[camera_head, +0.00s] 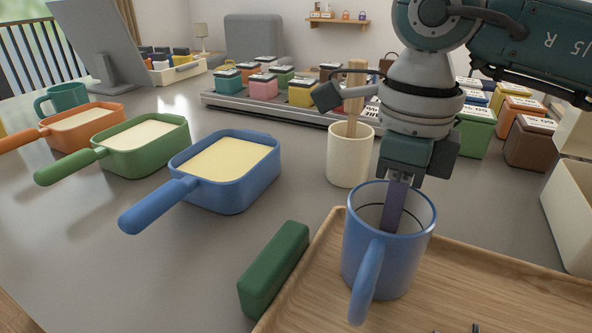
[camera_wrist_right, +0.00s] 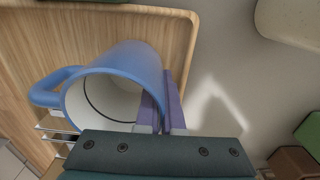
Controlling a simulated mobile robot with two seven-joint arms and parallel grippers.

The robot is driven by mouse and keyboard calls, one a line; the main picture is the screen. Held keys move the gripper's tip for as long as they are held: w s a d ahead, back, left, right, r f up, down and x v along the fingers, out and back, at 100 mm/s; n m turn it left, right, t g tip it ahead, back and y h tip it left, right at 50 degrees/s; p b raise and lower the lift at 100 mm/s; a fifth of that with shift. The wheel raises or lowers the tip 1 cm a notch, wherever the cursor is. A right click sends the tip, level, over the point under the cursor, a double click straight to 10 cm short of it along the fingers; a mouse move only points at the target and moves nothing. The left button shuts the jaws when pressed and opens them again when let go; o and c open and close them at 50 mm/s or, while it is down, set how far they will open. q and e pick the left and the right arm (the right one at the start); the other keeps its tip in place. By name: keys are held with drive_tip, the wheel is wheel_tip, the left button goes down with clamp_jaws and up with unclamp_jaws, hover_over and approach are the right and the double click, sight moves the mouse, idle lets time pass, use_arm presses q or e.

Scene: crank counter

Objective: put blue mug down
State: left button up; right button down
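The blue mug (camera_head: 395,248) is upright over the wooden tray (camera_head: 520,280), near its back-left corner, with its handle toward the front. I cannot tell whether its base touches the tray. My right gripper (camera_head: 394,210) comes down from above at the mug's back rim. In the right wrist view the purple fingers (camera_wrist_right: 167,105) are closed about the mug's wall, one inside and one outside. The mug (camera_wrist_right: 125,75) shows its white, empty inside there. My left gripper is not in view.
A green block (camera_head: 273,268) lies left of the tray. A cream cup (camera_head: 349,155) with a wooden utensil stands behind it. Blue (camera_head: 225,170), green (camera_head: 140,145) and orange (camera_head: 80,120) pans stand left. A cream bin (camera_head: 570,205) is at right.

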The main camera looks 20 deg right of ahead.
drive_tip(key=c, duration=1)
unclamp_jaws()
drive_tip(key=shift+c, duration=0.2)
wheel_tip(320, 180, up, 12)
drive_tip(key=shift+r+p, duration=0.15)
drive_tip(key=shift+p, duration=0.45)
